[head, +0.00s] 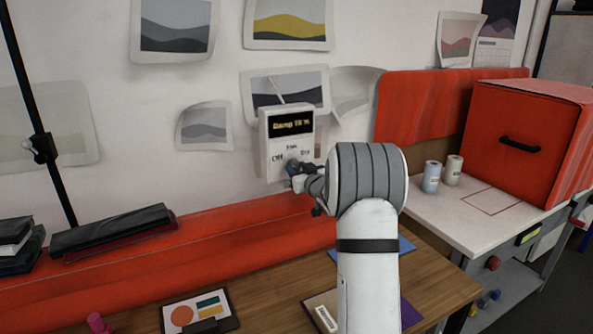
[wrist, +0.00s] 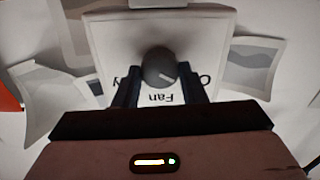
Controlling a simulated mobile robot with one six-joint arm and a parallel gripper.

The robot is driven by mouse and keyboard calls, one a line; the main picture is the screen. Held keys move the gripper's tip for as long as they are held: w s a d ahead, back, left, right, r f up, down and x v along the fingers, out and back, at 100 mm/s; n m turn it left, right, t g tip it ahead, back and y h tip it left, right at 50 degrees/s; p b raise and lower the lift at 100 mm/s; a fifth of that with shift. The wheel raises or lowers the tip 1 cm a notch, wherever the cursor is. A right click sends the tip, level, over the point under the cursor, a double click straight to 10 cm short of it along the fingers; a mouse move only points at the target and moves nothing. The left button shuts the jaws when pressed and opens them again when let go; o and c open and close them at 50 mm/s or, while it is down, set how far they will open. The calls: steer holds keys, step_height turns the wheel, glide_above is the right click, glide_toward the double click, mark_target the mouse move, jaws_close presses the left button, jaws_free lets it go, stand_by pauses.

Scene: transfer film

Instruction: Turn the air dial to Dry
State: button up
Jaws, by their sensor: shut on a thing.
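The white control box (head: 275,125) hangs on the wall, with a dark display of yellow text, too small to read surely. The dark round air dial (wrist: 158,66) sits on its face, with Off, Fan and Dry labels around it. In the upside-down wrist view, Off is at right, Fan below and Dry at left. The dial's pale pointer line slants to lower right, between Off and Fan. My gripper (wrist: 160,80) is shut on the dial, one dark finger on each side. In the head view, my gripper (head: 298,172) hides most of the dial.
A red ledge (head: 200,245) runs along the wall below the box, above a wooden desk (head: 265,285). Paper prints (head: 286,88) hang close around the box. At right, a white bench (head: 450,220) bears two small canisters and a red cabinet (head: 515,140).

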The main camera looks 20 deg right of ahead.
steer(key=m+p, duration=0.1)
steer(key=m, duration=0.5)
steer(key=shift+r, duration=0.1)
steer(key=m+p, duration=0.2)
steer(key=m, duration=0.4)
steer(key=shift+p, duration=0.35)
steer(key=m+p, duration=0.2)
steer(key=m, duration=0.4)
steer(key=shift+d+m, duration=0.1)
steer(key=shift+m, duration=0.3)
steer(key=m+p, duration=0.2)
steer(key=m, duration=0.2)
steer(key=shift+m, duration=0.4)
steer(key=shift+f, duration=0.2)
steer(key=o, duration=1)
